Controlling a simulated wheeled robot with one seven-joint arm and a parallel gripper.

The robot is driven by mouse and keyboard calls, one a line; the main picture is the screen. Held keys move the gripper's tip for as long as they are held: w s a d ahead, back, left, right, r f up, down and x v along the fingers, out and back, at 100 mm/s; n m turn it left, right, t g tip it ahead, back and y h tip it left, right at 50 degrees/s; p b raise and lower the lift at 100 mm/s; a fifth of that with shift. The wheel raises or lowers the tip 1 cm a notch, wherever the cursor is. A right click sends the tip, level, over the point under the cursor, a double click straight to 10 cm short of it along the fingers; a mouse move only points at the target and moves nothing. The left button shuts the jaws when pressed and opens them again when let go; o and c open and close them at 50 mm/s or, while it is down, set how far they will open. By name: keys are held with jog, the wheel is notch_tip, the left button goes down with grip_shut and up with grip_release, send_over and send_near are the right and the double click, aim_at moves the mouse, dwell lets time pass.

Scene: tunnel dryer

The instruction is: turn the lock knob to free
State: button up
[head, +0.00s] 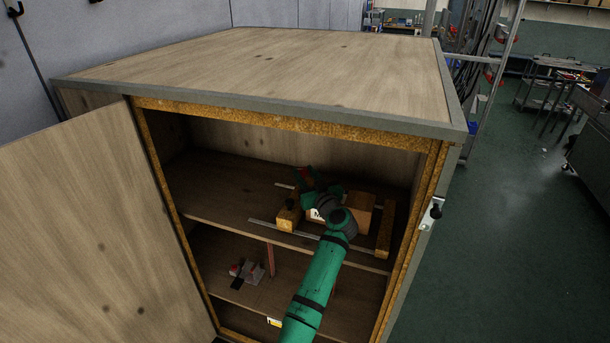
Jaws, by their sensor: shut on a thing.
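My green arm reaches into the open wooden cabinet from the front. My gripper (305,180) is over the upper shelf, at a small carriage with yellow-brown end blocks (288,218) and a box-like wooden body (360,208). It is shut on a small red part (304,173), which appears to be the lock knob. The fingers and wrist hide most of this part, so its turn position cannot be read. A small black knob (290,205) stands on the left block, just below and left of the gripper. A white label (316,214) is partly hidden by my wrist.
Two metal rails (268,224) run across the upper shelf (225,200). The cabinet door (95,240) stands open at left. A latch (434,211) is on the right frame. Small grey and red items (250,271) lie on the lower shelf.

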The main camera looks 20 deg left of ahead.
jog(key=o, duration=1)
jog(key=shift+d, duration=0.1)
jog(key=v, duration=1)
jog(key=shift+s+d, duration=0.15)
jog(key=shift+s, duration=0.2)
